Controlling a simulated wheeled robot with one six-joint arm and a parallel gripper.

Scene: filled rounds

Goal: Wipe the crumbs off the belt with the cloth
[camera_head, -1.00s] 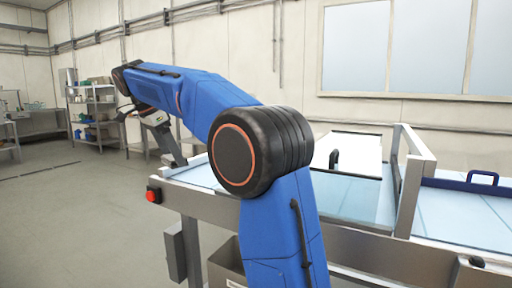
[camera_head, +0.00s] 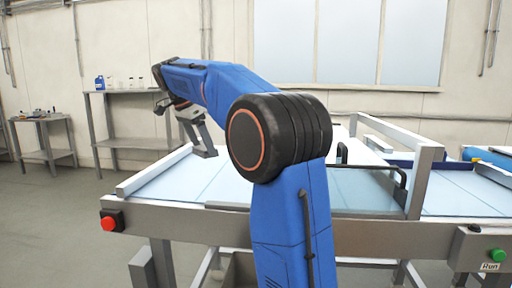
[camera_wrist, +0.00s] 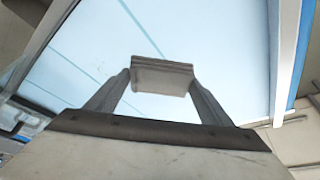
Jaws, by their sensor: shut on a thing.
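The belt (camera_head: 170,186) is pale blue with thin cross lines, inside a grey metal frame. My gripper (camera_head: 203,150) is low over its left part in the head view. In the wrist view my gripper (camera_wrist: 160,80) is shut on a folded, greyish-beige cloth (camera_wrist: 162,76), held between both fingertips. The belt (camera_wrist: 90,45) lies behind the cloth there. I cannot tell whether the cloth touches the belt. I can make out no crumbs in either view. My arm hides part of the belt in the head view.
A clear cover with a black handle (camera_head: 400,188) stands over the belt right of my arm. A red button (camera_head: 109,223) is at the frame's left corner, a green button (camera_head: 497,255) at the right. A side rail (camera_head: 152,170) edges the belt. Open floor lies left.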

